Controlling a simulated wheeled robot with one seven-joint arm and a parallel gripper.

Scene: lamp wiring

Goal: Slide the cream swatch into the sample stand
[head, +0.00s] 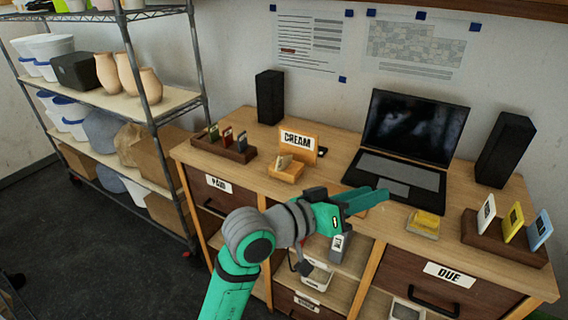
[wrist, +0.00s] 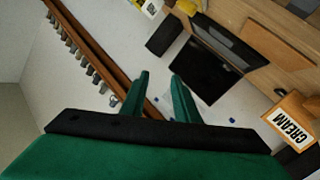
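The sample stand (head: 286,173) is a small light-wood block on the desk, below an upright board labelled CREAM (head: 297,140). A small pale piece shows at its top; I cannot tell what it is. The CREAM board also shows at the right edge of the wrist view (wrist: 293,130). A pale, cream-white swatch (head: 487,214) stands upright at the left of a dark wooden rack (head: 503,240) at the desk's right, beside yellow and blue ones. My gripper (head: 368,199) is above the desk's front edge, between stand and rack. In the wrist view its fingers (wrist: 160,98) are apart, with nothing between them.
An open laptop (head: 400,155) lies behind my gripper, between two black speakers. A yellow pad (head: 424,222) lies right of my gripper. A second dark rack (head: 224,147) with dark and red cards stands at the left. A wire shelf is left of the desk.

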